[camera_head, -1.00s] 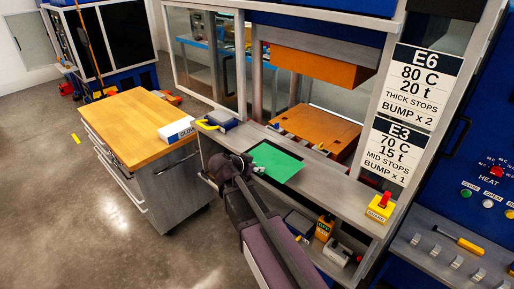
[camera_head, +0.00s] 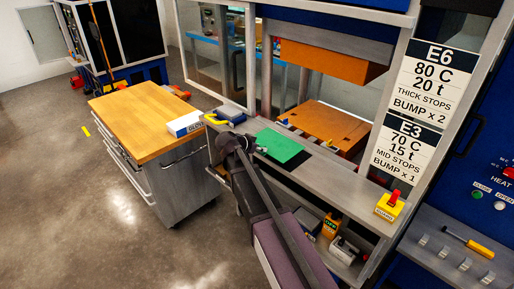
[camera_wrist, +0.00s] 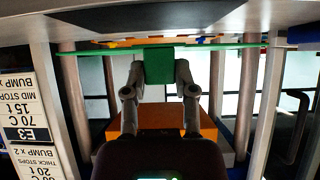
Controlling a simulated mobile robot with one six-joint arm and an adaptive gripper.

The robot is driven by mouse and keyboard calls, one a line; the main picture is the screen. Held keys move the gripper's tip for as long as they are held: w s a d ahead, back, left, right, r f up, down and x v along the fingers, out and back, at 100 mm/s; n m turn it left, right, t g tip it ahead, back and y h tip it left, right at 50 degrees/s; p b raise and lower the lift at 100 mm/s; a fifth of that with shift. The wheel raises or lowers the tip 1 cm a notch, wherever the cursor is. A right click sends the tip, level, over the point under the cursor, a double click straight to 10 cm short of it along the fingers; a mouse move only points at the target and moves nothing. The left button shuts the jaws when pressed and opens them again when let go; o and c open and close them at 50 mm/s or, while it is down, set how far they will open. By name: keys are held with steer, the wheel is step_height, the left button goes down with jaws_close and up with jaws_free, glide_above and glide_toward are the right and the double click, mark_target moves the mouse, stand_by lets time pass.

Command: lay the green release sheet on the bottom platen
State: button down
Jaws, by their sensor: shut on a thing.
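The green release sheet (camera_head: 281,145) is a thin flat square, held roughly level above the press's front ledge (camera_head: 335,172), with a dark shadow beside it. My gripper (camera_head: 259,149) is shut on the sheet's near edge. In the wrist view, which is upside down, my gripper (camera_wrist: 159,72) grips a green tab on the sheet (camera_wrist: 220,48). The bottom platen (camera_head: 325,121) is an orange plate inside the press, beyond the sheet and apart from it. The top platen (camera_head: 328,61) is an orange block hanging above it with an open gap.
A yellow block with a red button (camera_head: 390,205) stands on the ledge at right. A blue-grey item (camera_head: 230,113) lies at the ledge's left end. Press posts flank the opening. A wood-topped cart (camera_head: 140,120) with a white box (camera_head: 185,124) stands left.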

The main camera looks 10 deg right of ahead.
mark_target(261, 141)
steer(key=w, duration=0.5)
steer(key=shift+f, duration=0.25)
steer(key=shift+w, duration=0.1)
steer(key=shift+w, duration=0.5)
steer(key=shift+w+f+b, duration=0.15)
steer(key=shift+f+b, duration=0.2)
steer(key=shift+b, duration=0.2)
steer(key=shift+f+b, duration=1.45)
steer(key=shift+b, duration=0.05)
steer(key=shift+f, duration=0.15)
steer(key=shift+c, duration=2.1)
jaws_free()
steer(key=shift+r, duration=0.25)
